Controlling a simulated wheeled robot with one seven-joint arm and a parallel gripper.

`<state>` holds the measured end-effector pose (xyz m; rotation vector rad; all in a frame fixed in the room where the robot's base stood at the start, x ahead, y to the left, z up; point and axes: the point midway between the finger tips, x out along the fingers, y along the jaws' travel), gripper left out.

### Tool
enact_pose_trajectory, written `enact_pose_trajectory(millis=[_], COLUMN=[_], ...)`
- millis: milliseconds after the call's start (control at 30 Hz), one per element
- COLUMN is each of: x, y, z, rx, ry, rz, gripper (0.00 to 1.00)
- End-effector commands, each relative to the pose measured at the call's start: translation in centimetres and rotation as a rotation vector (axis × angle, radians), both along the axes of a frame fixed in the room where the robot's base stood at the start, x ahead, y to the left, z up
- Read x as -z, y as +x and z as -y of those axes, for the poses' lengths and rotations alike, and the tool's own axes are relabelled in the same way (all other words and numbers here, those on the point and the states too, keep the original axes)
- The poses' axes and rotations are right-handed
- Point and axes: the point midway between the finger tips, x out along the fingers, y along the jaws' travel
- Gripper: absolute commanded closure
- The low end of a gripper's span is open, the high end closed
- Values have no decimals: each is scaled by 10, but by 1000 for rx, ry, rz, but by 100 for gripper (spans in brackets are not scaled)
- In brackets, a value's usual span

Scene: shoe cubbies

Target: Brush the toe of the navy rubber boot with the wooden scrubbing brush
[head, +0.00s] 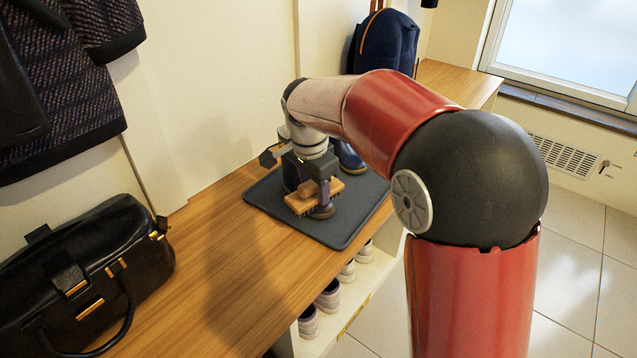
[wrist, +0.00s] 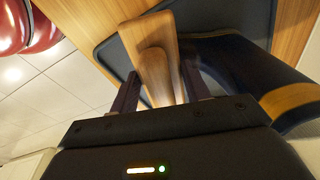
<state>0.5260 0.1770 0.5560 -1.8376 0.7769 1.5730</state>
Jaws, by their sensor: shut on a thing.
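My gripper (head: 318,180) is shut on the wooden scrubbing brush (head: 304,204), a light-brown block with dark bristles facing down. In the wrist view, the brush (wrist: 157,62) sits between the two dark fingers (wrist: 160,92). In the wrist view, a navy boot (wrist: 240,65) with a tan band lies right beside the brush.
The dark grey mat (head: 352,222) lies on a wooden bench top (head: 235,270). A black handbag (head: 90,270) stands at the left, with a dark coat (head: 60,90) above. A navy backpack (head: 388,45) stands at the back. Striped shoes (head: 328,295) sit in the cubbies below.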

Motion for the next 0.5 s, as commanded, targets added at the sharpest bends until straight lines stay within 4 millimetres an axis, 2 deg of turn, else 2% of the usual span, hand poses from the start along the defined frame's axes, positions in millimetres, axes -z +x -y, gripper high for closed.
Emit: enact_pose_trajectory(millis=[500], x=[-1], y=[17], z=[19], rx=[-1], ry=[1], rz=[-1], gripper=[71])
